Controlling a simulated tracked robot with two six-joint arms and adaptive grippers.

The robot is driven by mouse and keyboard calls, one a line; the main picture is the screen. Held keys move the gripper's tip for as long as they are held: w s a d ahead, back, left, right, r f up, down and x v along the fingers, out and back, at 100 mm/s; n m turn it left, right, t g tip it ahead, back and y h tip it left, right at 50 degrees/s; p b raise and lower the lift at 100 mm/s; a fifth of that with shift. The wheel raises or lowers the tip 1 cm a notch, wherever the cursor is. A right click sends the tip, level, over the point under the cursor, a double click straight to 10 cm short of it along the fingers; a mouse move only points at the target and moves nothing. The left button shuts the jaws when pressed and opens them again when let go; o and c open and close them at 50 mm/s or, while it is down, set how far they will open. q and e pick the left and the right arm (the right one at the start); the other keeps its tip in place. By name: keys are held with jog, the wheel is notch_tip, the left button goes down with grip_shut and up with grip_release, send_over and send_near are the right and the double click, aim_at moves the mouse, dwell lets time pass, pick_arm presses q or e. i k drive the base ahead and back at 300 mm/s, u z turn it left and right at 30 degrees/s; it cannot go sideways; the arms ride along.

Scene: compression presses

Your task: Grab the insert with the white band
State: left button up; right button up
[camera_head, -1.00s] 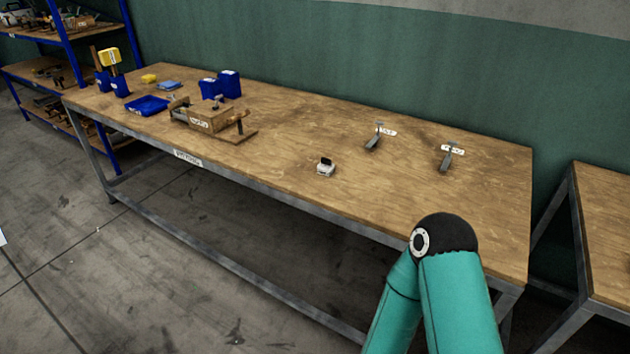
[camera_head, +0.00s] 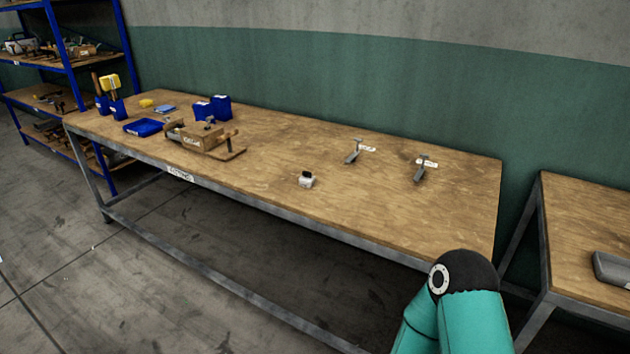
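Two small grey inserts lie toward the right of the long wooden workbench (camera_head: 290,213). One insert (camera_head: 352,156) is left of the other insert (camera_head: 420,172). Each has a white label beside or on it, the left label (camera_head: 367,149) and the right label (camera_head: 427,163). Both are too small to tell which carries a white band. A small white block with a black top (camera_head: 306,181) sits nearer the bench's front edge. A teal arm of mine with a black joint shows at bottom right, but its gripper is out of view. Neither gripper shows.
A wooden fixture (camera_head: 203,139), blue bins (camera_head: 212,108), a blue tray (camera_head: 143,127) and a yellow-headed mallet (camera_head: 109,83) occupy the bench's left part. A blue shelf rack (camera_head: 60,60) stands at far left. Another table (camera_head: 585,225) stands at right, across a gap.

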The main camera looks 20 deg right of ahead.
aim_at(308, 180)
jog(key=i, duration=0.85)
jog(key=u, duration=0.05)
